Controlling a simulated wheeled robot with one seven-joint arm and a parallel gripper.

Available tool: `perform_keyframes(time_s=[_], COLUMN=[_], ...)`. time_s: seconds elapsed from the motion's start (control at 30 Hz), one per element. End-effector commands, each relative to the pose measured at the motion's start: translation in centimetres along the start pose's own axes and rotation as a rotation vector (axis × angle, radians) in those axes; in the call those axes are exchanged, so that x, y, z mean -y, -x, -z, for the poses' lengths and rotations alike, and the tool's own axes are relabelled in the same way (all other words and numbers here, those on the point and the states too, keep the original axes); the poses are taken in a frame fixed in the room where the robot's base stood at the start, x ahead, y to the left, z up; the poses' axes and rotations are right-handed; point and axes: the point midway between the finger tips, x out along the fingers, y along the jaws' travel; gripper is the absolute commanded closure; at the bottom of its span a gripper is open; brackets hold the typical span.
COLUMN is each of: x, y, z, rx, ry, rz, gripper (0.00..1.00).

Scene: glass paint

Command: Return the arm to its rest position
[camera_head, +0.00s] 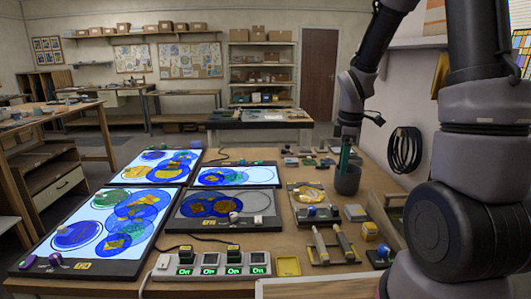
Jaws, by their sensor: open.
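My arm comes in from the right of the head view and bends down over the work table (290,215). My gripper (347,142) points down, just above a dark grey cup (347,183). A thin green item (344,157) shows between the gripper and the cup's mouth. The gripper's fingers are small and dark here, and I cannot tell whether they touch the green item. The gripper is open.
Several light panels (88,231) with blue and yellow glass discs fill the table's left. A switch box (210,266) with green displays stands at the front. A wall is at right.

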Motion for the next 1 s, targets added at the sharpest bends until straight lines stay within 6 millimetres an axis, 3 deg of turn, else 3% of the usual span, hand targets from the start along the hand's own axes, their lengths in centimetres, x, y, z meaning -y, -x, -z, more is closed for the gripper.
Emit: perform_keyframes(time_s=[0.03,0.2,0.5,0.73,1.0], x=[0.3,2.7,9.2,13.7,15.2], y=[2.6,9.6,19.1,22.8,23.6], z=[-0.1,-0.5,-1.4,-1.9,-2.1], rx=[-0.020,-0.111,-0.369,-0.558,-0.621], ry=[-0.102,-0.489,-1.140,-1.496,-1.615], rz=[-0.042,-0.129,-0.186,-0.136,-0.101], gripper=[0.32,0.32,0.32,0.32,0.32])
